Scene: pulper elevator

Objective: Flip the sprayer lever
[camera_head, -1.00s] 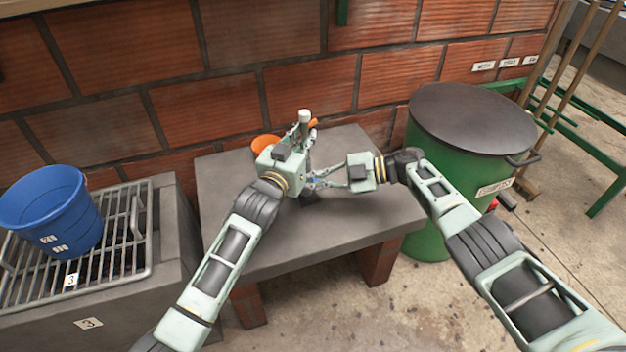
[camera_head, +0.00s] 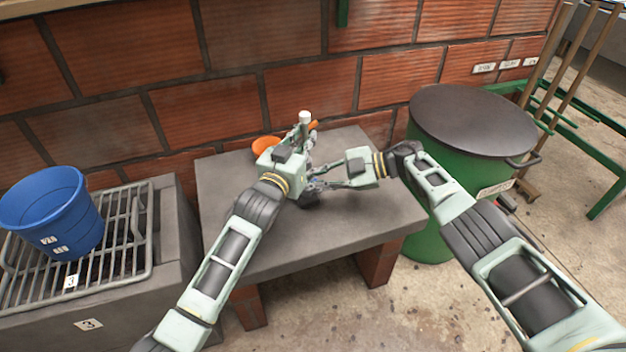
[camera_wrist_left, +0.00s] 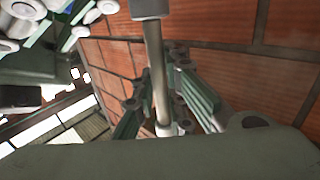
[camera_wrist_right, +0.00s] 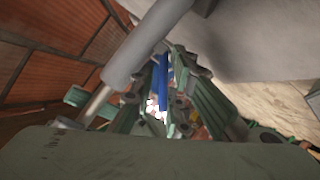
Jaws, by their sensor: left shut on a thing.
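The sprayer stands on the grey table (camera_head: 345,225), mostly hidden behind my grippers in the head view. Its pale top (camera_head: 304,117) rises above my left gripper (camera_head: 303,140). In the left wrist view, the left gripper (camera_wrist_left: 167,122) is shut on the sprayer's metal rod (camera_wrist_left: 156,70), below a grey cap (camera_wrist_left: 150,8). My right gripper (camera_head: 318,182) reaches in from the right, low beside the sprayer. In the right wrist view, a blue lever (camera_wrist_right: 164,82) lies between its fingers (camera_wrist_right: 165,95); whether they grip it is unclear. A grey cylinder (camera_wrist_right: 148,42) crosses that view.
An orange bowl-like object (camera_head: 265,146) lies at the back of the table, near the brick wall (camera_head: 205,110). A green lidded barrel (camera_head: 428,235) stands to the right. A blue bucket (camera_head: 50,215) stands on a metal grate (camera_head: 125,240) at left. The table front is clear.

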